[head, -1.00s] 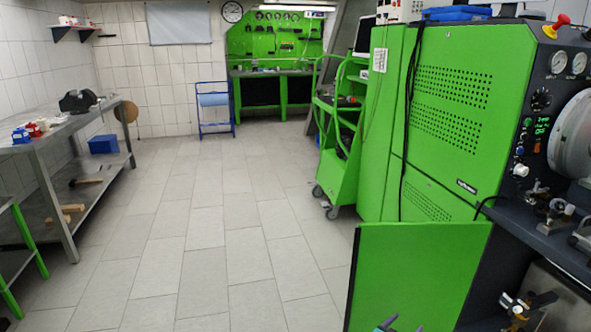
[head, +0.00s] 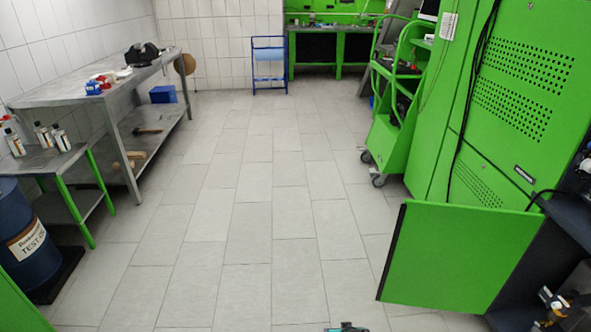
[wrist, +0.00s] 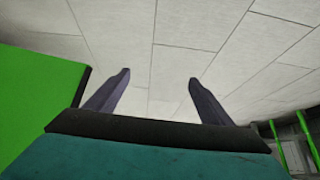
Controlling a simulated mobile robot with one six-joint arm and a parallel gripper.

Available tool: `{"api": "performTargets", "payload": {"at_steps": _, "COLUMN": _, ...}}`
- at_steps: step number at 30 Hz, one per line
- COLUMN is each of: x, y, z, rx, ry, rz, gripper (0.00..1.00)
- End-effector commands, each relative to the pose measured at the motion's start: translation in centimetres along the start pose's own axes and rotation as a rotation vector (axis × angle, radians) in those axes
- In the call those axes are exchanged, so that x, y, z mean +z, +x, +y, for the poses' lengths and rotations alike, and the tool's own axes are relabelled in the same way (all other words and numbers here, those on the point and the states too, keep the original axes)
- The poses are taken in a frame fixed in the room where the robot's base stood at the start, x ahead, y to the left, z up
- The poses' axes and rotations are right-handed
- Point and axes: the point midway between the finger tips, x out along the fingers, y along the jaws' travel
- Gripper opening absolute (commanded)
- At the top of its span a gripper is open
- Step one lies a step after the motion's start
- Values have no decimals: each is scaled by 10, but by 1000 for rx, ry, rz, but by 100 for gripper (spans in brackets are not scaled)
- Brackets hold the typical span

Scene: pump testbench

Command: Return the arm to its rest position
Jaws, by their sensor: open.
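My gripper (wrist: 160,82) shows in the wrist view with its two dark fingers spread apart. Nothing is between them, and light floor tiles lie beyond. In the head view only a small teal and dark piece of my arm shows at the bottom edge, right of the middle. The fingers cannot be made out there.
A green panel (head: 455,252) stands out from the green test bench (head: 520,90) on the right; it also fills the left of the wrist view (wrist: 35,100). A green trolley (head: 395,130) stands behind. A steel table (head: 100,100), small green-legged table (head: 50,160) and blue drum (head: 25,235) line the left. The middle floor is clear.

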Motion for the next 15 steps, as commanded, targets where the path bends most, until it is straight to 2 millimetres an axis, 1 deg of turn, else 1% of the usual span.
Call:
{"api": "performTargets", "payload": {"at_steps": 1, "x": 14, "y": -13, "z": -11, "rx": -23, "ry": -15, "rz": -52, "gripper": 75}}
{"api": "performTargets", "payload": {"at_steps": 3, "x": 35, "y": -24, "z": -22, "rx": -50, "ry": -31, "rz": -129, "gripper": 75}}
{"api": "performTargets", "payload": {"at_steps": 6, "x": 65, "y": -43, "z": -34, "rx": -78, "ry": -50, "rz": -240, "gripper": 75}}
{"api": "performTargets", "payload": {"at_steps": 10, "x": 104, "y": -68, "z": -40, "rx": -96, "ry": -62, "rz": -386, "gripper": 75}}
{"api": "performTargets", "payload": {"at_steps": 15, "x": 150, "y": -106, "z": -38, "rx": -92, "ry": -62, "rz": -578, "gripper": 75}}
